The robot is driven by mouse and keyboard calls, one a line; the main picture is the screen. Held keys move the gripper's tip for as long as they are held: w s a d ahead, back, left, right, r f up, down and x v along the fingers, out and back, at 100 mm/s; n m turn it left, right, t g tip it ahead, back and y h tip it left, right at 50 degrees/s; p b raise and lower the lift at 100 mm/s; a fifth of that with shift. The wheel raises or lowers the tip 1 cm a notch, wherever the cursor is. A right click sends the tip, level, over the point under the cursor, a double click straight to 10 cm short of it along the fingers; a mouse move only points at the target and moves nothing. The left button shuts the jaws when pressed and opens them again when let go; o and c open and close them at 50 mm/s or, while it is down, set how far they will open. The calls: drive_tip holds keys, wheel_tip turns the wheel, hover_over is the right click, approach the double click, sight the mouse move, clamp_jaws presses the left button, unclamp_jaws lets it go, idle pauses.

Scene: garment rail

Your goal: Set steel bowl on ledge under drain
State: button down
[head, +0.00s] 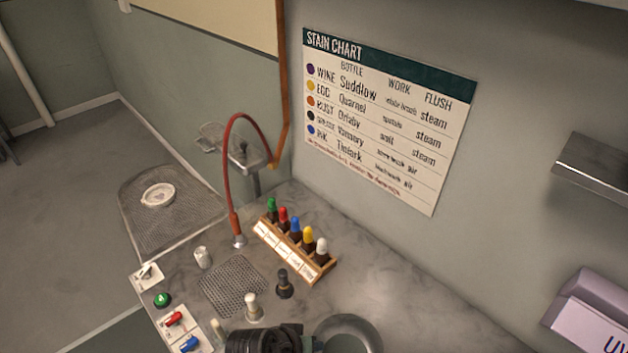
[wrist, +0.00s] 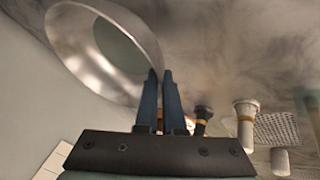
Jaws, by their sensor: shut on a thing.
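The steel bowl (head: 350,332) is at the bottom edge of the head view, over the front of the marbled counter and partly cut off. In the wrist view the bowl (wrist: 72,40) is a shiny flared ring, tilted, at upper left. My gripper (wrist: 160,78) is shut on the bowl's rim, with its two dark fingers close together. In the head view my dark wrist shows just left of the bowl; the fingertips are hard to make out. A mesh grate (head: 232,287) is set in the counter. I cannot tell which part is the drain's ledge.
A wooden rack (head: 295,250) of colored bottles stands behind the grate. A dark bottle (head: 285,285) and a pale bottle (head: 253,308) stand nearby. A red hose (head: 227,165) arches at the back. A perforated board (head: 170,210) lies left; a steel shelf (head: 595,168) is on the right wall.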

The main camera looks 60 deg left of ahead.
drive_tip(key=shift+f, duration=2)
drive_tip(key=shift+f, duration=0.1)
drive_tip(key=c, duration=1)
unclamp_jaws()
drive_tip(key=shift+f, duration=0.1)
drive_tip(key=v, duration=1.2)
